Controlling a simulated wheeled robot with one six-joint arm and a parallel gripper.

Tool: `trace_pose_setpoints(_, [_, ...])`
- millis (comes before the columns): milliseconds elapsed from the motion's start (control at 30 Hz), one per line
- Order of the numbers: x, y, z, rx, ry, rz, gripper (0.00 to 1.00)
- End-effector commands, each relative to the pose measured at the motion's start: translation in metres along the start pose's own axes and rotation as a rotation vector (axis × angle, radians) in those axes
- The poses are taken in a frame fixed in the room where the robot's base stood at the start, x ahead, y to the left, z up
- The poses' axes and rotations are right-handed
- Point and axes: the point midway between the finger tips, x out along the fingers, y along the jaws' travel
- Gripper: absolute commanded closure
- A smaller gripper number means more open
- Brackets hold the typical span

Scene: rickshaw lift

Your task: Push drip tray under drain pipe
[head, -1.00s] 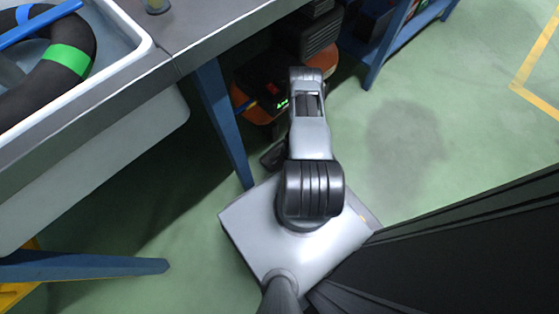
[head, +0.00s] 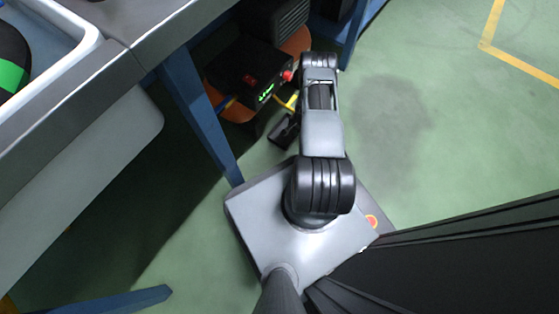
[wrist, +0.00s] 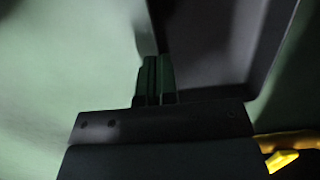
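My gripper (wrist: 153,80) shows in the wrist view, its two dark fingers side by side with almost no gap and nothing seen between them. A dark grey flat piece with a pale raised edge, possibly the drip tray (wrist: 212,45), lies just beyond and right of the fingertips. I cannot tell whether they touch it. I cannot make out a drain pipe in either view.
A grey-topped bench (head: 75,85) with a white basin (head: 88,40) and blue legs (head: 198,115) stands left. A black machine with lit green digits (head: 250,80) sits under it. Yellow cable (wrist: 287,157) lies low right in the wrist view. Green floor with a dark stain (head: 390,115) is open right.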

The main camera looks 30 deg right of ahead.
Motion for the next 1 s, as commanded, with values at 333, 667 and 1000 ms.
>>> trace_pose_setpoints(333, [0.001, -0.004, -0.051, -0.014, 0.015, -0.001, 1.0])
trace_pose_setpoints(667, [-0.006, -0.003, -0.077, -0.014, 0.012, 0.003, 1.0])
trace_pose_setpoints(1000, [-0.006, -0.003, -0.076, -0.015, 0.008, 0.005, 1.0])
